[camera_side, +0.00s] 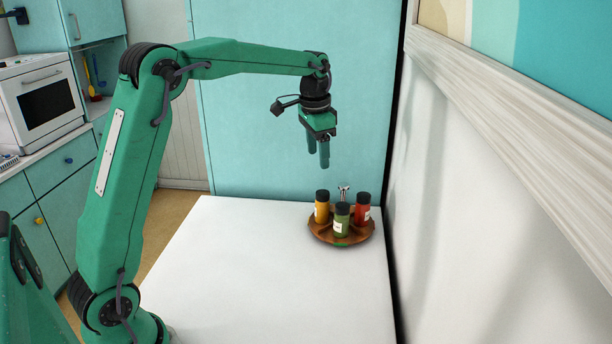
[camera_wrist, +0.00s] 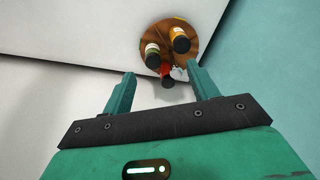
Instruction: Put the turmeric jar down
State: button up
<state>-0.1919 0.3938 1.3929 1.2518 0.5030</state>
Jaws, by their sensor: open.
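The turmeric jar, by its yellow-orange contents (camera_side: 321,209), stands upright with its black lid on, at the left of a round wooden tray (camera_side: 352,240). It also shows in the wrist view (camera_wrist: 179,34), on the tray (camera_wrist: 153,27). My gripper (camera_side: 319,161) is open and empty, fingers pointing down, above the tray and clear of the jars. In the wrist view its two fingers (camera_wrist: 161,76) are spread apart with nothing held between them.
A green jar (camera_side: 341,221) and a red jar (camera_side: 362,208) share the tray, with a small silvery item (camera_side: 344,190) behind. The white table (camera_side: 260,280) is bare to the left and front. A wall (camera_side: 470,190) rises close on the right.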

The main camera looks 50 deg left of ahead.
jog(key=s+d+r+n+t, duration=0.1)
jog(key=s+d+r, duration=0.3)
jog(key=s, duration=0.3)
jog(key=s+d+f+n+t, duration=0.1)
jog(key=s+d+f, duration=0.1)
jog(key=s, duration=0.8)
jog(key=s+d+f+n+t, duration=0.1)
jog(key=s+d+f+t, duration=0.1)
jog(key=s, duration=0.9)
jog(key=shift+s+d+n, duration=0.15)
jog(key=shift+d+n, duration=0.15)
jog(key=shift+d, duration=0.6)
